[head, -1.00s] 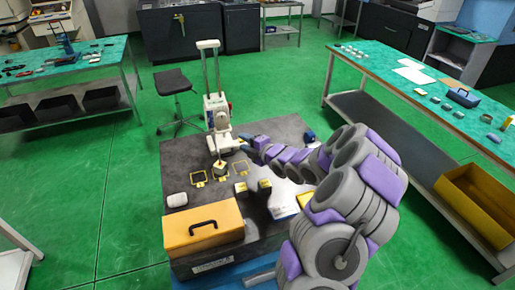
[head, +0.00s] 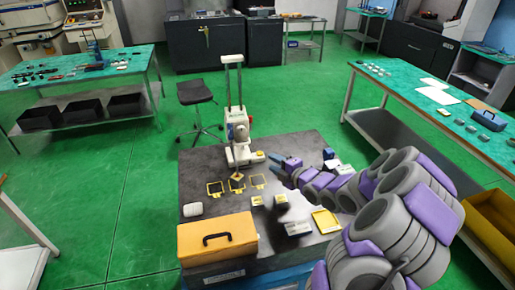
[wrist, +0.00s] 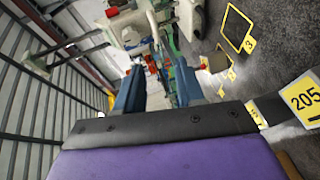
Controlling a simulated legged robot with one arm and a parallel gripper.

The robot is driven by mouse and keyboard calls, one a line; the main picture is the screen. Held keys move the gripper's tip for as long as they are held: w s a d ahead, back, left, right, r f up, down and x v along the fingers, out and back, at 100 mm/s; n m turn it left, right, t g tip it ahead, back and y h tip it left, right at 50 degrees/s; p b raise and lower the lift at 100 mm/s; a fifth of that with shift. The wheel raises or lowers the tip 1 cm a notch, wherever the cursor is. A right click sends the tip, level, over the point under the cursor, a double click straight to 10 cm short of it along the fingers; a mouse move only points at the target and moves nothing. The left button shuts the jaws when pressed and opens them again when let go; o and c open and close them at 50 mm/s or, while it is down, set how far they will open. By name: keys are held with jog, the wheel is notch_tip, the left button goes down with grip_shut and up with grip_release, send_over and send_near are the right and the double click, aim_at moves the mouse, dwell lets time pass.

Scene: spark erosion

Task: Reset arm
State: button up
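My gripper (head: 284,162) is at the end of my grey and purple arm, above the far right part of the dark table (head: 222,225). It points left, toward the small white machine with a tall column (head: 239,142). In the wrist view, its two blue fingers stand apart with no object visible between them, so my gripper (wrist: 158,88) is open and empty. The machine shows blurred beyond the fingers there.
An orange toolbox (head: 217,240) stands at the table's front left, near a white cylinder (head: 193,209). Small labelled blocks (head: 256,200) and a yellow tray (head: 325,221) lie nearer my arm. Yellow-framed squares (head: 215,188) mark the tabletop. A green-topped bench (head: 400,82) stands at right.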

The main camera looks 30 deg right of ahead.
jog(key=s+a+r+m+g+h, duration=0.2)
jog(key=s+a+m+g+h, duration=0.1)
jog(key=s+a+m+g, duration=0.5)
jog(key=s+a+r+m+g, duration=0.1)
jog(key=s+a+m+g, duration=0.2)
jog(key=s, duration=0.7)
jog(key=s+a+r+m+g, duration=0.2)
jog(key=s+a+m+g, duration=0.1)
jog(key=s+a, duration=0.5)
jog(key=s+a+r+m+g, duration=0.2)
jog(key=s+a+m, duration=0.3)
jog(key=s, duration=0.9)
jog(key=shift+a+g, duration=0.6)
jog(key=shift+a, duration=0.05)
